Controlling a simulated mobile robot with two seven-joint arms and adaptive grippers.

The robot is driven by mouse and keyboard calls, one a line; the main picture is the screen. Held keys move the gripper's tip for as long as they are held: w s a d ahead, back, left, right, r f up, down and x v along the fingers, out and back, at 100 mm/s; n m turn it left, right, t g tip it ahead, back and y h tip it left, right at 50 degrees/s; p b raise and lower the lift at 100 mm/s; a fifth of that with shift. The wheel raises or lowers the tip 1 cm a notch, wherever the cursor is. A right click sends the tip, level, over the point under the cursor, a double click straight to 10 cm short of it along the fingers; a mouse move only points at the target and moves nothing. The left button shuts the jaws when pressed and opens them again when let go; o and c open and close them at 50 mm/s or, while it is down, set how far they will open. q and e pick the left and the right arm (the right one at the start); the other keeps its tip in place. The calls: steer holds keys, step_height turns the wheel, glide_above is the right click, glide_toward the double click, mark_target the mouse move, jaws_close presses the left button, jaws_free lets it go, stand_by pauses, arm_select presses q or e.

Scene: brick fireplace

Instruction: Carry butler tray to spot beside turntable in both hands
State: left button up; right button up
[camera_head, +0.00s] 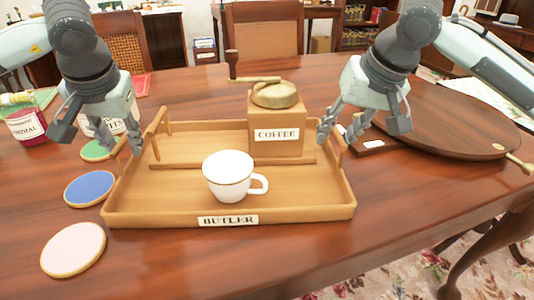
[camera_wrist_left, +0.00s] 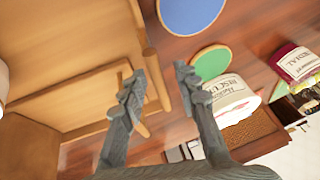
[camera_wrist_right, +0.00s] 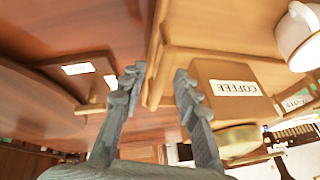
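The wooden butler tray (camera_head: 280,212) rests on the table, bearing a white cup (camera_head: 228,177) and a box-shaped coffee grinder (camera_head: 276,125). Its left handle (camera_head: 154,132) and right handle (camera_head: 338,146) stand up at its ends. My left gripper (camera_head: 98,133) is open over the left end; in the left wrist view its fingers (camera_wrist_left: 157,80) are spread near the handle. My right gripper (camera_head: 362,130) is open at the right end; in the right wrist view its fingers (camera_wrist_right: 157,78) are apart, with the tray edge between them. The round, dark wooden turntable (camera_head: 455,118) lies right of the tray.
Blue (camera_head: 90,189), pink (camera_head: 73,249) and green (camera_head: 96,151) coasters lie left of the tray. A cordial jar (camera_head: 25,124) stands farther left. A small dark labelled piece (camera_head: 374,146) lies between tray and turntable. Bare tabletop shows at front right.

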steer(key=shift+r, duration=0.25)
arm_select(q)
steer(key=v, duration=1.2)
arm_select(e)
steer(key=v, duration=1.1)
steer(key=shift+s+r, duration=0.15)
steer(key=shift+r, duration=0.05)
steer(key=shift+d, duration=0.1)
arm_select(q)
steer(key=shift+f, duration=0.1)
